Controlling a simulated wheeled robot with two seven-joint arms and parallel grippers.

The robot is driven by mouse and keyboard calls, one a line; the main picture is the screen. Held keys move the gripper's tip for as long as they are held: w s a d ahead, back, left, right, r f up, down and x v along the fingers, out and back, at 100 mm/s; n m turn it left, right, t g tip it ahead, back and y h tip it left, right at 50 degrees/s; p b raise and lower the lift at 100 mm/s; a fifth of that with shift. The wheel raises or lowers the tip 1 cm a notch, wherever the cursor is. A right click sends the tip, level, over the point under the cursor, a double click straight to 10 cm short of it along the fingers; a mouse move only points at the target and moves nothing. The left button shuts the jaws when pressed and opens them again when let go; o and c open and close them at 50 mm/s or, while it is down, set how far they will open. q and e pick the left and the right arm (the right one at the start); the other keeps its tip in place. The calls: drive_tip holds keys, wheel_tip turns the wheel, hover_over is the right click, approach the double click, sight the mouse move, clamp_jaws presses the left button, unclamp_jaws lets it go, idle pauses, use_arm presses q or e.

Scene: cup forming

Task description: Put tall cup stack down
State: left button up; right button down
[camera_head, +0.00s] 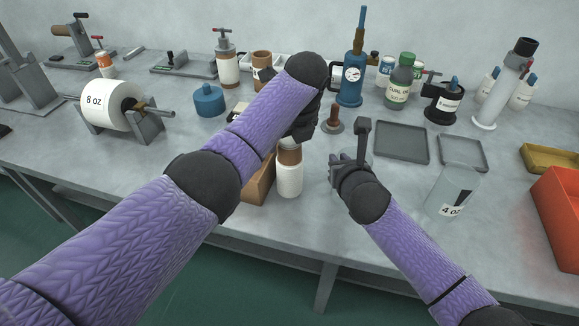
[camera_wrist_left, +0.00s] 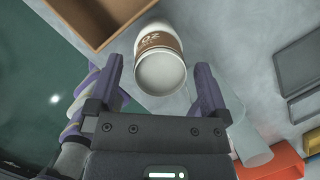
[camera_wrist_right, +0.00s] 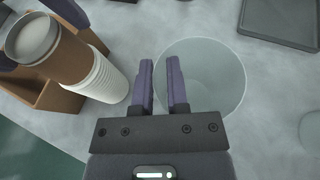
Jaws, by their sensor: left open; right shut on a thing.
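The tall cup stack (camera_head: 289,179) stands upright on the bench, white cups below and a brown band above. In the left wrist view its pale top and brown "20 oz" cup (camera_wrist_left: 160,66) lie between and beyond my fingertips. My left gripper (camera_wrist_left: 158,63) is open around or just above the stack; I cannot tell if it touches. In the head view my left arm hides the stack's top. My right gripper (camera_wrist_right: 160,62) is shut on the wall of a clear container (camera_wrist_right: 212,80). The stack (camera_wrist_right: 95,78) shows left of it in the right wrist view.
A wooden box (camera_head: 258,186) stands close on the left of the stack. A clear "4 OZ" container (camera_head: 455,188), grey trays (camera_head: 402,142) and an orange bin (camera_head: 562,205) are to the right. A large "8 oz" roll (camera_head: 100,107) and several bottles stand farther back.

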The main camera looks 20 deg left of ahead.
use_arm(q)
drive_tip(key=x, duration=0.2)
drive_tip(key=shift+a+f, duration=0.1)
drive_tip(key=shift+f, duration=0.3)
clamp_jaws()
